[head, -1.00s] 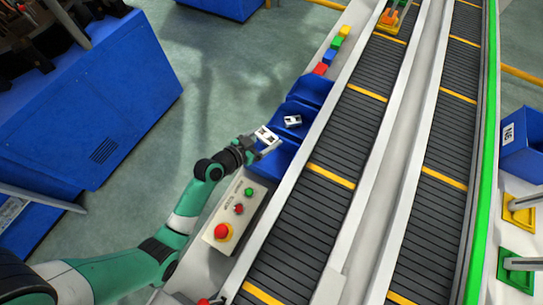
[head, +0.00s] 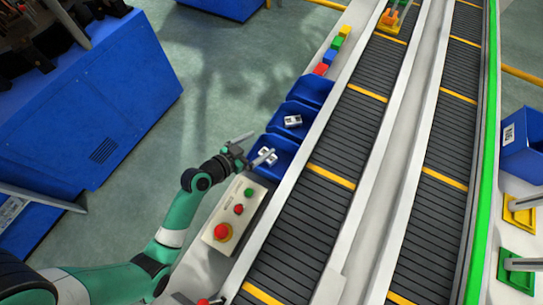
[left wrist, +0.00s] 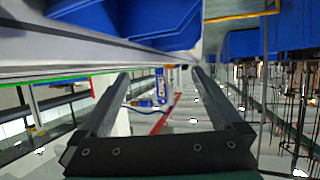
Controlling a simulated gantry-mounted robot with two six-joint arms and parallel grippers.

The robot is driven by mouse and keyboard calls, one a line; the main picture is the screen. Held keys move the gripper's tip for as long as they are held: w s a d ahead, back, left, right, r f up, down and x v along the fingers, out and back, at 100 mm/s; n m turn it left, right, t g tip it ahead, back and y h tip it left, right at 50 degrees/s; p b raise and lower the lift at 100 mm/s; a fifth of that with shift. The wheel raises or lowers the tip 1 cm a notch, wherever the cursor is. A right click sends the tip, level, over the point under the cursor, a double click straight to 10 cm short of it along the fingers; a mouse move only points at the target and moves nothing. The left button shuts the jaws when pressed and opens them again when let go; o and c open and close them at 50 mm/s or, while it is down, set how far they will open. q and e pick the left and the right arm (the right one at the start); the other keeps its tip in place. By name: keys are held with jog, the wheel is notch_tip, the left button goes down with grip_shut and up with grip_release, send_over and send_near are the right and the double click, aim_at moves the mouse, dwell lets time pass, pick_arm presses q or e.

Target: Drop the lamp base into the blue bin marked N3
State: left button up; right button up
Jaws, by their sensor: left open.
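My left gripper (head: 261,145) is open beside the nearest blue bin (head: 284,143) along the conveyor's left edge. A small pale grey and white piece (head: 268,154), likely the lamp base, shows at that bin, close to the lower finger. I cannot tell whether it touches the finger. A similar white piece with dark marks (head: 293,121) lies in the middle blue bin (head: 298,109). No N3 mark is readable on these bins. In the left wrist view the jaws (left wrist: 160,75) are wide apart with nothing gripped between them. My right gripper is not in view.
A third blue bin (head: 314,90) and coloured blocks (head: 331,56) line the conveyor (head: 317,200) farther back. A control box (head: 234,215) with a red button stands close below my left gripper. A labelled blue bin (head: 525,148) is at far right.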

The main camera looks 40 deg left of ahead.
pick_arm(q)
jog(key=v, duration=0.7)
jog(key=shift+p, duration=0.35)
jog(key=shift+r, duration=0.1)
